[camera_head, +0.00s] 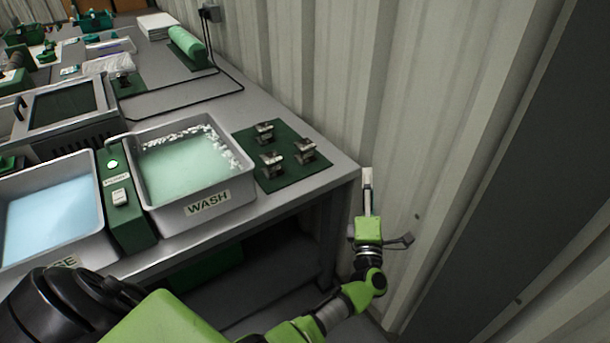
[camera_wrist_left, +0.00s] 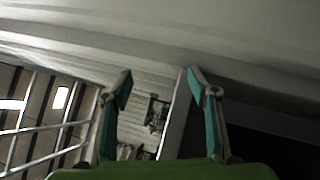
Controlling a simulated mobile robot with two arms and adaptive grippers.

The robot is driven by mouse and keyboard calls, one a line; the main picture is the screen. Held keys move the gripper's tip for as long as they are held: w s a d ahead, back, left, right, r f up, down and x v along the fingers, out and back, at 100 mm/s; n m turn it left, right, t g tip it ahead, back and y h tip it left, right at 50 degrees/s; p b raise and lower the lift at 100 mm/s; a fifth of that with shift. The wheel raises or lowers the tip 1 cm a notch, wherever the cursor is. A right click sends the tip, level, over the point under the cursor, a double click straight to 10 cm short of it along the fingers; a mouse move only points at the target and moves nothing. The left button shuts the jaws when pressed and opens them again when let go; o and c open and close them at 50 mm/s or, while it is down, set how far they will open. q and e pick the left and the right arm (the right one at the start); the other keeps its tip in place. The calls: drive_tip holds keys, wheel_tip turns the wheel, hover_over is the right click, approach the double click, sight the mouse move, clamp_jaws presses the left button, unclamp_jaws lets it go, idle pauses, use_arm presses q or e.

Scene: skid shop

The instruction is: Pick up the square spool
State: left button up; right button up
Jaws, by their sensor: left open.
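Three small dark metal parts stand on a green mat (camera_head: 290,178) at the table's right end: a back one (camera_head: 265,133), a front-left one (camera_head: 270,165) and a right one (camera_head: 304,151). They look spool-like, but I cannot tell which is the square spool. My left gripper (camera_head: 366,175) is beyond the table's right corner, close to the wall, apart from the parts. In the left wrist view its two fingers (camera_wrist_left: 159,76) are spread, with nothing held between them. Small metal shapes (camera_wrist_left: 154,115) show beyond them, too dim to identify. My right gripper is not seen.
A WASH basin (camera_head: 207,197) with greenish liquid stands left of the mat. A blue-liquid basin (camera_head: 98,236) is farther left, past a green control box (camera_head: 120,198). A corrugated wall (camera_head: 400,100) runs behind and right of the table (camera_head: 345,172).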

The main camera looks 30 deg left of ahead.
use_arm(q)
drive_tip(key=a+r+n+g+y+b, duration=0.45)
drive_tip(key=n+y, duration=0.25)
drive_tip(key=n, duration=0.4)
drive_tip(key=n+g+b, duration=0.7)
drive_tip(key=n+g, duration=0.1)
drive_tip(key=n, duration=0.5)
approach(310, 148)
drive_tip(key=shift+t, duration=0.25)
drive_tip(key=x, duration=0.6)
drive_tip(key=shift+r, duration=0.1)
drive_tip(key=x, duration=0.3)
drive_tip(key=b+x, duration=0.1)
drive_tip(key=x, duration=0.1)
drive_tip(key=shift+s+f, duration=0.15)
drive_tip(key=shift+f, duration=0.15)
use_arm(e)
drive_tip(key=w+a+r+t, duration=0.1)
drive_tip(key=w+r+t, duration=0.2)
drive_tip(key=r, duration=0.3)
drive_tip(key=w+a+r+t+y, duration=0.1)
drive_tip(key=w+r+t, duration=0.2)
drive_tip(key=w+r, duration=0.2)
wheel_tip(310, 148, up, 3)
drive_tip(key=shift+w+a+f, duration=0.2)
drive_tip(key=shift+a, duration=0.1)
use_arm(q)
drive_tip(key=shift+c, duration=0.3)
drive_tip(key=c, duration=1.3)
